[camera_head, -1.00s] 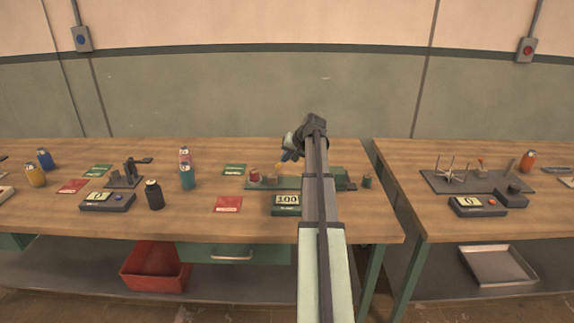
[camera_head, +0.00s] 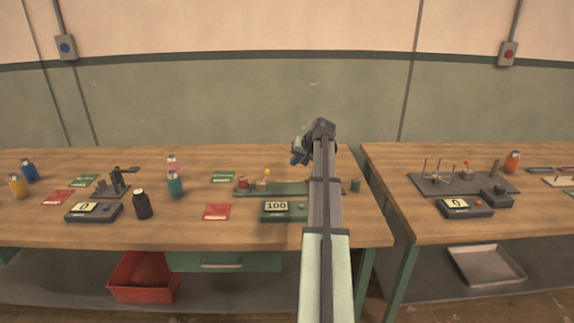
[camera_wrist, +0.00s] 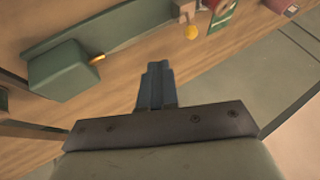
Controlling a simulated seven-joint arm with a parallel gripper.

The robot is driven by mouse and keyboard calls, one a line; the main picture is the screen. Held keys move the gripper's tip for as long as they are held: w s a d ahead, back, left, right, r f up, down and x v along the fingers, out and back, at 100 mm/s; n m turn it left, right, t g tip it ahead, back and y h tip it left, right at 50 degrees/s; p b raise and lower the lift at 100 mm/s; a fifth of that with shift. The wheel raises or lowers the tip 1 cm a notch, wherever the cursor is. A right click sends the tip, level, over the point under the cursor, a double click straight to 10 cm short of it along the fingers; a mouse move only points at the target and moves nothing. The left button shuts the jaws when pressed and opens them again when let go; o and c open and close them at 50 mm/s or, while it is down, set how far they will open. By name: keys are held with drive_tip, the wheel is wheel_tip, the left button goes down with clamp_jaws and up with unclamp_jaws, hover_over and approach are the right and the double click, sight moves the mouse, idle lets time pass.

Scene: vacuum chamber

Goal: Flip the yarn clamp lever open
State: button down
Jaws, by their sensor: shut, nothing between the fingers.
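A lever with a yellow knob (camera_head: 266,171) stands at a small grey block on a long green base (camera_head: 292,189), in the middle of the bench. I take it to be the yarn clamp lever. In the wrist view the yellow knob (camera_wrist: 192,32) is at the top, beside the grey block (camera_wrist: 183,9). My gripper (camera_head: 297,157) is above and to the right of the knob, apart from it. In the wrist view my gripper (camera_wrist: 157,68) has its fingers together and empty. Its tips touch nothing that I can see. My arm hides part of the base's right side.
A green counter box reading 100 (camera_head: 284,211) sits in front of the base. A red spool (camera_head: 243,182) stands at its left end. In the wrist view a green block (camera_wrist: 68,68) with a brass pin rises from the base. A gap separates the two benches.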

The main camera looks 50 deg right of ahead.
sight(264, 177)
drive_tip(key=x, duration=0.6)
drive_tip(key=w+a+x, duration=0.1)
drive_tip(key=x, duration=0.3)
drive_tip(key=shift+a+r, duration=0.15)
drive_tip(key=shift+r, duration=0.25)
drive_tip(key=shift+w+a+r, duration=0.1)
drive_tip(key=shift+w+a, duration=0.5)
drive_tip(key=shift+w, duration=0.15)
drive_tip(key=shift+w+a+r+g+h, duration=0.15)
drive_tip(key=shift+r+g+h, duration=0.05)
drive_tip(key=shift+g+h, duration=0.1)
